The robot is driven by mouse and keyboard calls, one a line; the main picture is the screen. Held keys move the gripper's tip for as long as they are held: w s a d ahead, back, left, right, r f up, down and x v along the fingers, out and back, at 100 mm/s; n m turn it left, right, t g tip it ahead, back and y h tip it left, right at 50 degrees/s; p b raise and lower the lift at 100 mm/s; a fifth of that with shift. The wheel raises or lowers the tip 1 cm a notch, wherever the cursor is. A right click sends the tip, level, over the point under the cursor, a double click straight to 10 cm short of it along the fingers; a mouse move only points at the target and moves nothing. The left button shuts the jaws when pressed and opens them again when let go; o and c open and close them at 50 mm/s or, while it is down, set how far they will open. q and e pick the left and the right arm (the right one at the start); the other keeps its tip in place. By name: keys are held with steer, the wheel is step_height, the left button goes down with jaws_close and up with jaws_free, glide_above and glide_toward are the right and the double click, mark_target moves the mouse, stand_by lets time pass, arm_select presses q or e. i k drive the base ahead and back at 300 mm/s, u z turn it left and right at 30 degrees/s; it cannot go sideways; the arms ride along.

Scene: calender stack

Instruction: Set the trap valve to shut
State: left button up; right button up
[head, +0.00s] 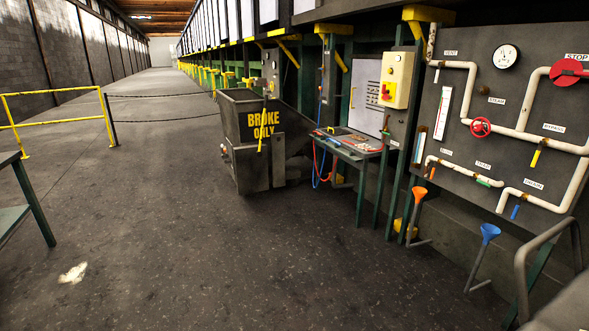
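The trap valve shows as a small green lever (484,183) on the lower white pipe, under a small label (483,165) that seems to read TRAP. The lever appears to lie roughly along the pipe; it is small at this distance. It is on the dark pipe panel (465,85) at the right. Neither of my grippers is in view.
Nearby are an orange lever (433,173), a yellow lever (535,158), a blue lever (515,212), a red handwheel (480,127) and a red stop wheel (567,73). Orange (418,194) and blue (489,232) funnels and a grey rail (521,262) stand before the panel. Floor at centre is clear.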

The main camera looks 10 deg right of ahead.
mark_target(473, 179)
steer(key=z, duration=0.65)
steer(key=i, duration=1.95)
steer(key=z, duration=1.25)
steer(key=i, duration=0.55)
steer(key=u, duration=1.45)
steer(key=i, duration=0.8)
steer(key=z, duration=3.35)
